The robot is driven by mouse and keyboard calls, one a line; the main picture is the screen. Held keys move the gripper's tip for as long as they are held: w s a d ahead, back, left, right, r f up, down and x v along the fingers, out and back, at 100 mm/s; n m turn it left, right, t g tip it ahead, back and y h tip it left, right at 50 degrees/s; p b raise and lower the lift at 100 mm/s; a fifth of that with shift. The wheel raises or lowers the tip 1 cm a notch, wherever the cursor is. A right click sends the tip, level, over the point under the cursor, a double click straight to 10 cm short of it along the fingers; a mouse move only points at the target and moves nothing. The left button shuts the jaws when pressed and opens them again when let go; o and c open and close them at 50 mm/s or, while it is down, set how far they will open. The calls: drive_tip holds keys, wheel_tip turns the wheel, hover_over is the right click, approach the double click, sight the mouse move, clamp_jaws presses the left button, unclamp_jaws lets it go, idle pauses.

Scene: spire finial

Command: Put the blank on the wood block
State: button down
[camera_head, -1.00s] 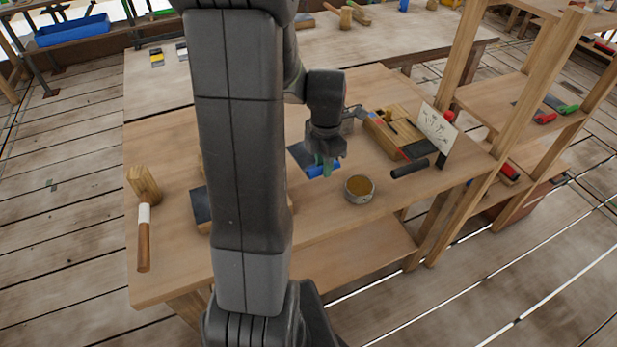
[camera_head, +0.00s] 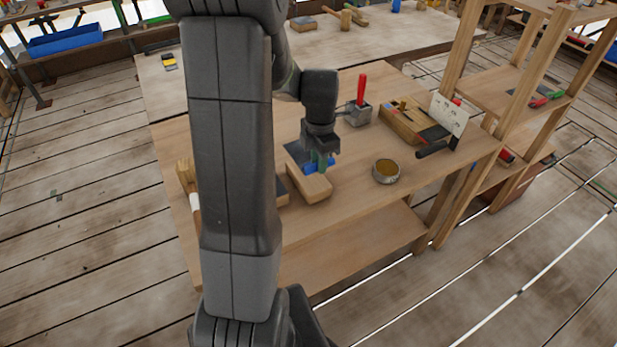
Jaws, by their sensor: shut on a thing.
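My gripper (camera_head: 321,160) is shut on what looks like the blank (camera_head: 297,152), a flat dark sheet with a bright blue part at the jaws. Green shows between the fingers. The sheet reaches out to the left of the gripper. The pale wood block (camera_head: 310,187) lies on the workbench (camera_head: 350,205), just below the gripper in the picture. The blank overlaps the block's far end in this view. I cannot tell whether the two touch. My arm hides the bench to the left of the block.
A round tin (camera_head: 386,173) stands right of the block. Behind it are a grey holder with a red-handled tool (camera_head: 360,100), a wooden tool box (camera_head: 402,124) and a white card (camera_head: 449,113). A mallet (camera_head: 186,174) lies at the left. Wooden shelf posts rise at right.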

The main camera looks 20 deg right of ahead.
sight(318, 187)
drive_tip(key=shift+f+p, duration=0.3)
drive_tip(key=shift+f, duration=3.15)
drive_tip(key=shift+f, duration=0.1)
drive_tip(key=c, duration=1.7)
unclamp_jaws()
drive_tip(key=shift+f, duration=0.1)
drive_tip(key=o, duration=0.4)
drive_tip(key=shift+o, duration=0.2)
wheel_tip(318, 187, up, 12)
drive_tip(key=shift+r+b, duration=0.2)
drive_tip(key=shift+b, duration=0.2)
